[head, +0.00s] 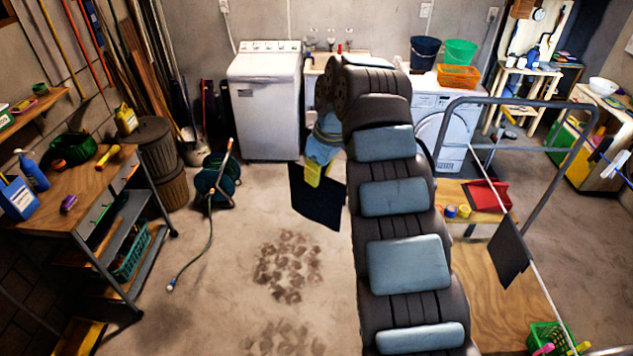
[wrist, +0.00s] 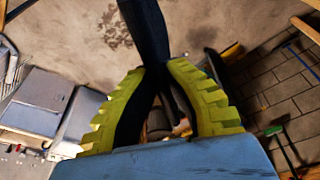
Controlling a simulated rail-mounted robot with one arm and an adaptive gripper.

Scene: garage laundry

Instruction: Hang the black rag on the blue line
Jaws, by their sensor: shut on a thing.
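My gripper (head: 313,173), with yellow fingers, is shut on the top of a black rag (head: 318,205), which hangs below it in the air left of my arm. In the wrist view, the rag (wrist: 148,32) runs out from between the yellow fingertips (wrist: 155,70) and looks dark navy. A thin pale line (head: 540,278) slants down at the right, beside a grey tube frame (head: 530,101). A dark cloth (head: 508,251) hangs on this line. I cannot make out a line that is clearly blue.
A white washer (head: 265,102) and a second front-loading machine (head: 447,130) stand at the back. A workbench (head: 85,195) is at the left. A hose reel (head: 216,180) stands on the floor. A green basket (head: 548,338) with pegs is at the bottom right.

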